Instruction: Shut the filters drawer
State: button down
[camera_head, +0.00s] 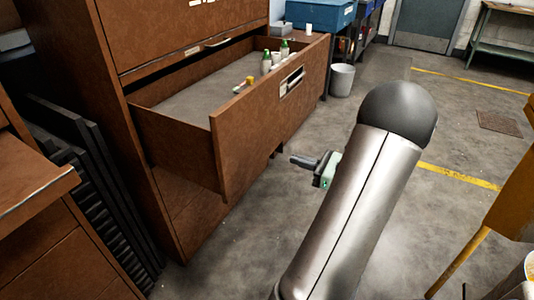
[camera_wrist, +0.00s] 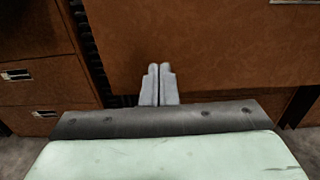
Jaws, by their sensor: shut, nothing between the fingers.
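The brown drawer (camera_head: 262,118) is pulled far out of its brown cabinet (camera_head: 183,205) in the head view. A few small bottles (camera_head: 275,57) stand near its far end. Its label is too small to read. My gripper (camera_head: 297,160) is shut and empty, in front of the drawer's front panel, low and near its middle. In the wrist view my gripper's two fingers (camera_wrist: 158,78) are together and point at a brown panel (camera_wrist: 200,45). I cannot tell whether the fingertips touch it. My arm hides part of the floor.
A second brown drawer unit (camera_head: 40,185) stands at the left, with a dark ribbed stack (camera_head: 95,190) between it and the cabinet. A grey bin (camera_head: 342,80) stands beyond the drawer. A yellow object (camera_head: 508,195) is at the right. The floor between is clear.

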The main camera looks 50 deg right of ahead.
aim_at(250, 143)
jog(key=x, duration=0.4)
jog(key=b+x, duration=0.1)
jog(key=x, duration=0.8)
jog(key=shift+w+d+r, duration=0.1)
jog(key=shift+w+d, duration=0.2)
jog(key=shift+w, duration=0.05)
